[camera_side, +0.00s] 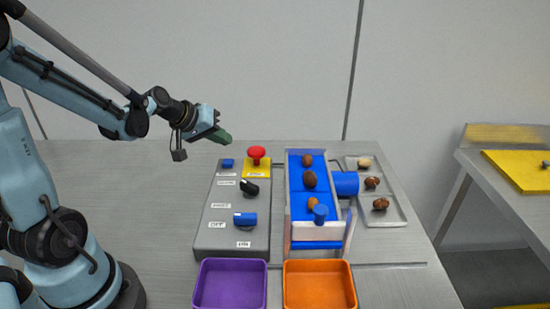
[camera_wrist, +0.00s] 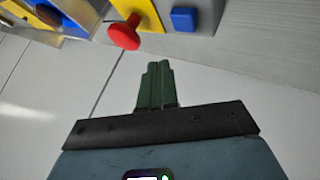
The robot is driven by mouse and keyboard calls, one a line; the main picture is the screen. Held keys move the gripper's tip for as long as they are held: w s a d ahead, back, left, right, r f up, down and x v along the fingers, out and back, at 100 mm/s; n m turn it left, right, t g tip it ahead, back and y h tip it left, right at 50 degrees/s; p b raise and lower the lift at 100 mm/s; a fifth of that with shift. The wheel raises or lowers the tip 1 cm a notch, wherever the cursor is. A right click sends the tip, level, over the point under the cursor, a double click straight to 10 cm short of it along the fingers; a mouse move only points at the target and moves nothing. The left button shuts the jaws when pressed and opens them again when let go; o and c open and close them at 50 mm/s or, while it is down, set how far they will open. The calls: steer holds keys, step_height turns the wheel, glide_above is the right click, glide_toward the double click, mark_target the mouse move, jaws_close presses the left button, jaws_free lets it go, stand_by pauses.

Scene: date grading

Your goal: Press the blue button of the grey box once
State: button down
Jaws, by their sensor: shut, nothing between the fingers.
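The grey box (camera_side: 215,211) stands on the table left of the blue conveyor. Its blue button (camera_side: 228,163) is a small square at the far left corner of its top. The blue button also shows in the wrist view (camera_wrist: 184,19), up and to the right of my fingertips. A red mushroom button (camera_side: 257,154) on a yellow plate (camera_side: 262,170) sits right of it. My gripper (camera_side: 224,138) is shut and empty, with green fingers, in the air above the far left part of the box. In the wrist view the fingers (camera_wrist: 158,68) are together and apart from the button.
The conveyor (camera_side: 317,244) carries brown dates. A metal tray (camera_side: 388,209) with dates lies to its right. A purple bin (camera_side: 230,262) and an orange bin (camera_side: 320,265) are in front.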

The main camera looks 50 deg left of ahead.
steer(key=shift+r, duration=0.9)
steer(key=s+d+r+m+g, duration=0.1)
steer(key=s+d+m+g, duration=0.1)
steer(key=s+d+m, duration=0.6)
steer(key=s+d, duration=0.2)
steer(key=d, duration=0.5)
steer(key=shift+r, duration=0.25)
